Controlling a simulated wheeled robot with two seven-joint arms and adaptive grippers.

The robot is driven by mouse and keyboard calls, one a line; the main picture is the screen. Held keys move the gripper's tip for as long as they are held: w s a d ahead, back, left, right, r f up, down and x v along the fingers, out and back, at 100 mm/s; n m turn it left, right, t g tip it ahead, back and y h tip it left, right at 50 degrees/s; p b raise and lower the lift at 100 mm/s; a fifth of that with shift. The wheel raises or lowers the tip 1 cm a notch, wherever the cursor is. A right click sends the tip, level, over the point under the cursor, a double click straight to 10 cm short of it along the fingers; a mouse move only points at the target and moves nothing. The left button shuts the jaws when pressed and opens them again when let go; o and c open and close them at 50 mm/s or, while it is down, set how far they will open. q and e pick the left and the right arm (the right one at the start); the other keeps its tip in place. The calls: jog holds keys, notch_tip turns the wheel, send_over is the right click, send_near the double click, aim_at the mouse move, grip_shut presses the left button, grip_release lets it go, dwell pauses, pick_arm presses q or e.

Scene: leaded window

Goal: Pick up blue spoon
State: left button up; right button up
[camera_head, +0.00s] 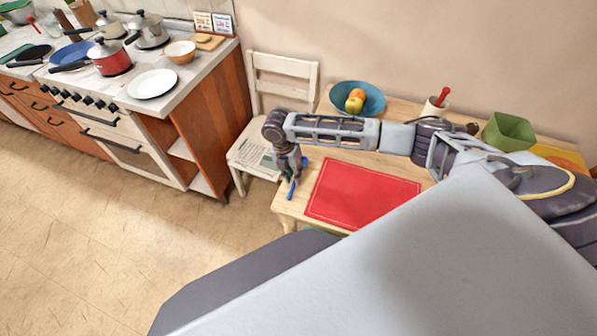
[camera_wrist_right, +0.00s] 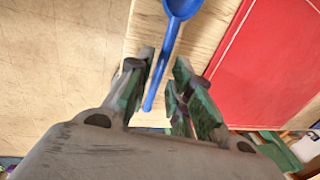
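The blue spoon (camera_wrist_right: 161,62) lies on the wooden table in the right wrist view, its bowl (camera_wrist_right: 182,7) at the top edge and its handle running down between my fingers. In the head view its blue handle (camera_head: 291,191) shows at the table's left edge, and much of the rest is hidden by my gripper. My right gripper (camera_head: 291,177) points down over the spoon. In the wrist view my right gripper (camera_wrist_right: 164,66) is open, with a finger on either side of the handle and gaps visible beside it. My left gripper is not in view.
A red mat (camera_head: 362,192) lies right of the spoon on the table (camera_head: 287,212). A blue bowl with fruit (camera_head: 371,99), a red-handled utensil in a white holder (camera_head: 434,108) and a green container (camera_head: 509,132) stand behind. A white chair (camera_head: 252,134) stands left, near the stove counter.

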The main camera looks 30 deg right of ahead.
jog(key=shift+s+d+f, duration=0.1)
jog(key=shift+s+f, duration=0.05)
jog(key=shift+f, duration=0.55)
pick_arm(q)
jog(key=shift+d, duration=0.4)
pick_arm(e)
jog(key=shift+f, duration=0.15)
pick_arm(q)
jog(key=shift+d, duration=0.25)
